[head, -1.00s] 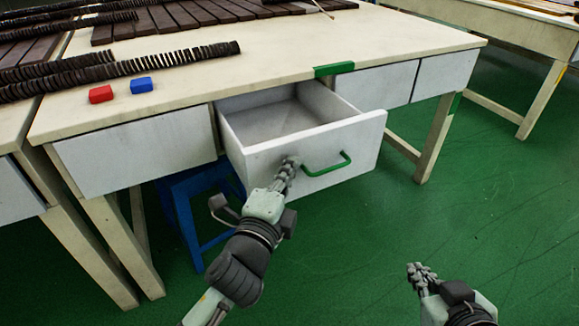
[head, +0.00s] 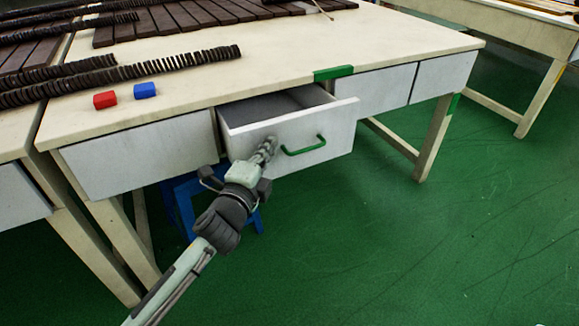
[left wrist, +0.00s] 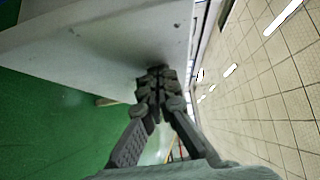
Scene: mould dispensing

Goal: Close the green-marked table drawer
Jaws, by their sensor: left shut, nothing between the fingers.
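The white table drawer (head: 328,131) with a green handle (head: 303,146) stands partly open under the table's green mark (head: 333,73). Its inside looks empty. My left gripper (head: 268,147) is shut and empty. Its fingertips are at the drawer's front, left of the handle, and appear to touch it. In the left wrist view the shut fingers (left wrist: 156,84) meet the pale drawer front (left wrist: 110,45). My right gripper is not in view.
A red block (head: 105,99) and a blue block (head: 145,90) lie on the tabletop (head: 230,75) near dark slatted pieces (head: 120,72). A blue stool (head: 185,205) stands under the table. Green floor is clear at the right.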

